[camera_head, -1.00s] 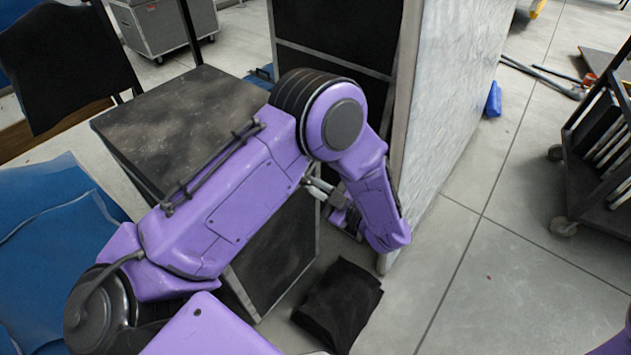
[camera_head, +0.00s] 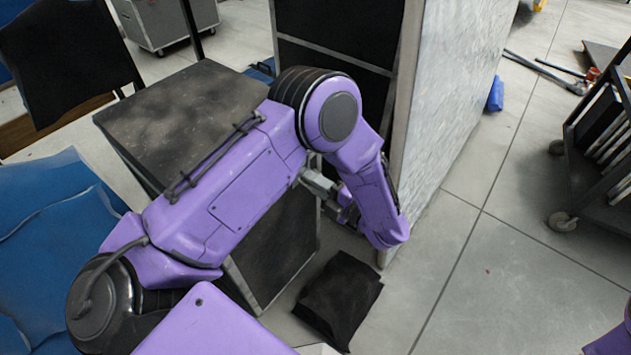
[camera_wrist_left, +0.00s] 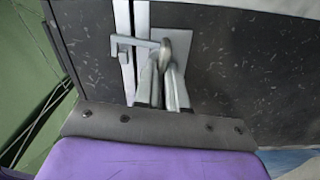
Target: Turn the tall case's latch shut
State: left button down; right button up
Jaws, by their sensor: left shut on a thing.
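The tall case (camera_head: 268,250) stands on the floor with a speckled dark top and light metal edges, partly hidden behind my left arm. In the left wrist view, its dark panel (camera_wrist_left: 235,75) carries a grey metal latch (camera_wrist_left: 172,48) on a light plate beside a pale vertical edge strip. The latch has a rounded knob and an arm reaching left across the strip. My left gripper (camera_wrist_left: 166,88) is shut on the latch, with its fingers just below and around the knob. In the head view, my left gripper (camera_head: 320,183) is beside the case; the latch is hidden there.
A tall pale panel (camera_head: 455,100) and a black framed unit (camera_head: 335,50) stand close behind my arm. A black folded cloth or bag (camera_head: 338,300) lies on the floor below. A wheeled cart (camera_head: 605,150) is at right; blue padding (camera_head: 50,240) is at left. Floor at right centre is clear.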

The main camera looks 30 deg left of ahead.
pick_arm(q)
jog(key=shift+n, duration=0.9)
jog(key=c, duration=1.2)
grip_release()
jog(key=shift+a, duration=0.1)
jog(key=d, duration=1)
jog(key=shift+s+d, duration=0.3)
jog(key=shift+s, duration=0.1)
